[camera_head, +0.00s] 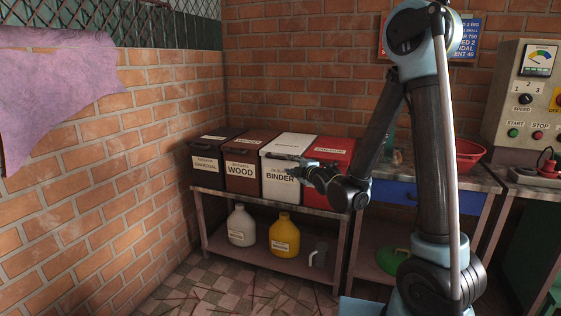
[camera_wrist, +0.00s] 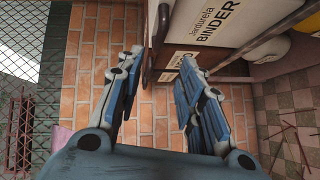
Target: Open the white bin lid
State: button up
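The white bin (camera_head: 273,186), labelled BINDER, stands on the shelf unit between the wood bin and a red bin. Its white lid (camera_head: 290,143) looks closed on top. My gripper (camera_head: 282,165) is in front of the bin's upper front, just below the lid edge, and hides part of it. In the wrist view, the white bin (camera_wrist: 205,30) shows sideways at the top right. My gripper (camera_wrist: 161,58) has its two fingers spread with nothing between them. Whether a finger touches the bin or lid cannot be told.
The brown wood bin (camera_head: 241,172) and black charcoal bin (camera_head: 206,166) stand left, the red bin (camera_head: 333,152) right. A white jug (camera_head: 241,227) and yellow jug (camera_head: 284,236) sit on the lower shelf. A brick wall (camera_head: 90,200) bounds the left.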

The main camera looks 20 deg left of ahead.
aim_at(278, 158)
jog(key=x, duration=1.6)
jog(key=shift+w+a, duration=0.1)
jog(key=shift+c, duration=0.4)
